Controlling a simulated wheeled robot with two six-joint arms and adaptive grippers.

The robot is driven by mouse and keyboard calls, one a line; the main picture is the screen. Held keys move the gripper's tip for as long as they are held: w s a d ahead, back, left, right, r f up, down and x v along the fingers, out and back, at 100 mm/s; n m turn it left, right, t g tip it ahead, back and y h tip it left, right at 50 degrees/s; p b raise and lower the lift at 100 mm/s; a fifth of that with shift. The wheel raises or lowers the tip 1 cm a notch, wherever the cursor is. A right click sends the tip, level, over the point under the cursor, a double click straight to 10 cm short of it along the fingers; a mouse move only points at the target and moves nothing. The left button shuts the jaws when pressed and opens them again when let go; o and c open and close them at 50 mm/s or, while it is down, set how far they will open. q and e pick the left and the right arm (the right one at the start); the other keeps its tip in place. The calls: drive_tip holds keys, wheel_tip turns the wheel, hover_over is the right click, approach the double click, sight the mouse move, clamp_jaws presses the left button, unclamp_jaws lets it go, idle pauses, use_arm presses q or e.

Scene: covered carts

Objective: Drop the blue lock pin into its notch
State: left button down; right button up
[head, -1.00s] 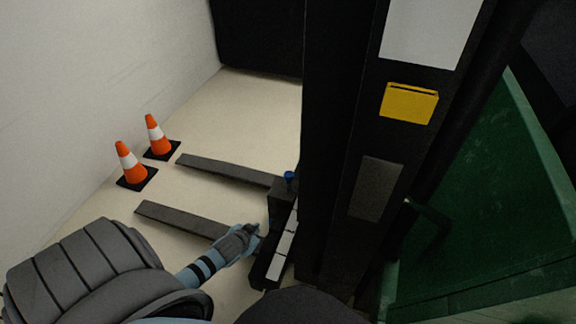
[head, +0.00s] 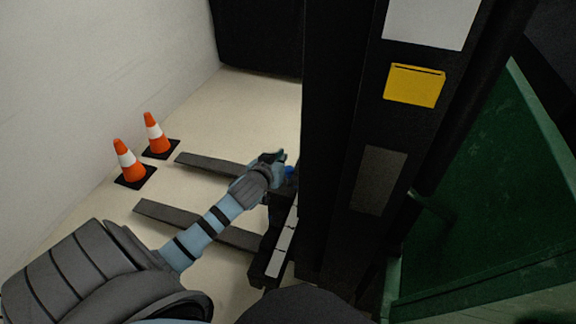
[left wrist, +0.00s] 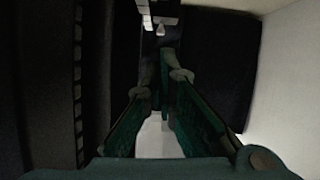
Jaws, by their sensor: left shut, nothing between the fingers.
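The blue lock pin (head: 291,170) shows as a small blue patch on the dark carriage block (head: 284,194) at the foot of the black mast, in the head view. My left gripper (head: 279,156) is just left of and slightly above the pin in the picture, and it partly covers it. The gripper is shut and empty. I cannot tell whether it touches the pin. The notch cannot be made out. My right gripper is not in view.
The tall black mast (head: 331,130) with a yellow box (head: 414,86) stands just right of the gripper. Two dark forks (head: 165,212) reach left over the pale floor. Two orange cones (head: 127,160) stand by the wall. A green cart (head: 480,190) is at the right.

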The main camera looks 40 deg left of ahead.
use_arm(q)
drive_tip(key=b, duration=0.2)
hover_over(289, 170)
drive_tip(key=f, duration=0.3)
drive_tip(key=shift+s+a, duration=0.1)
drive_tip(key=shift+a, duration=0.15)
drive_tip(key=shift+d+f+b, duration=0.2)
drive_tip(key=shift+f+b, duration=0.5)
drive_tip(key=shift+f, duration=0.55)
drive_tip(key=shift+s+d+f, duration=0.1)
drive_tip(key=shift+s+f, duration=0.1)
drive_tip(key=shift+f, duration=0.35)
wheel_tip(289, 170, down, 3)
drive_tip(key=shift+f+b, duration=0.1)
drive_tip(key=shift+b, duration=1.05)
drive_tip(key=shift+f, duration=0.3)
drive_tip(key=shift+r, duration=0.1)
drive_tip(key=shift+r, duration=0.1)
